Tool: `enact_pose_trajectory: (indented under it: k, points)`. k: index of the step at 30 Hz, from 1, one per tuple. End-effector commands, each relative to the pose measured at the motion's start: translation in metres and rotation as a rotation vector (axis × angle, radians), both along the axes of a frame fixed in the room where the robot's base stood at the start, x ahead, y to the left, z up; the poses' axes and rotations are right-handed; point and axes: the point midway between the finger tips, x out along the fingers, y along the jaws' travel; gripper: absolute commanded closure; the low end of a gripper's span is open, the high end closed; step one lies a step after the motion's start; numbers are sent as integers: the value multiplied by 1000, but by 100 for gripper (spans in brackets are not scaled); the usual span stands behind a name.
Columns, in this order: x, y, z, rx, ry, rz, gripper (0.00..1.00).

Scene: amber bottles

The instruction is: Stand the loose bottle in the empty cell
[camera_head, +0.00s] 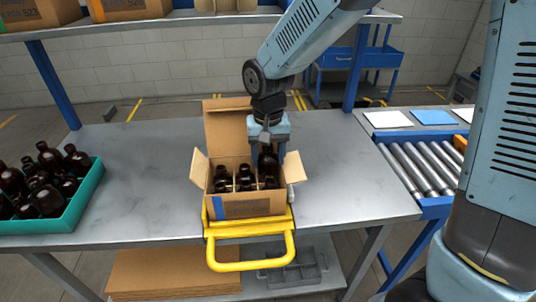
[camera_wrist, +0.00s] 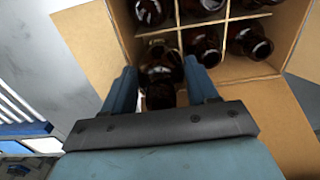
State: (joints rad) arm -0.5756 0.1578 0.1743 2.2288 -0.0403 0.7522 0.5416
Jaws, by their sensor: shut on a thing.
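The open cardboard box (camera_head: 238,207) stands on the table, with several dark amber bottles upright in its divided cells. My gripper (camera_head: 269,148) is above the right side of the box, pointing down. It is shut on an amber bottle (camera_head: 267,162), which is upright at the back right of the box. In the wrist view the held bottle (camera_wrist: 161,72) is between the two blue fingers, next to the cardboard dividers (camera_wrist: 228,22). The fingers and the wrist hide part of it. I cannot tell how deep its base is in the cell.
The box sits in a yellow-handled holder (camera_head: 250,265) at the table's front edge. Box flaps stand open around the gripper. A teal tray (camera_head: 75,212) of bottles is at left. A roller conveyor (camera_head: 415,170) is at right. The table (camera_head: 340,185) is clear on both sides of the box.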

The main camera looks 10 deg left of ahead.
Motion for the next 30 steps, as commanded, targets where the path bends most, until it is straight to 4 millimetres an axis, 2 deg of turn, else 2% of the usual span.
enact_pose_trajectory:
  k: [1, 2, 10, 20, 23, 30]
  points:
    - [-4, -2, -7, -10, 14, -1, 74]
    - [-4, -2, -7, -10, 14, -1, 39]
    - [-4, -2, -7, -10, 15, 0, 13]
    - [-4, -3, -3, -11, 14, -1, 12]
    - [-3, -3, 6, -10, 12, -1, 12]
    - [-2, -1, 43, -5, 6, 0, 12]
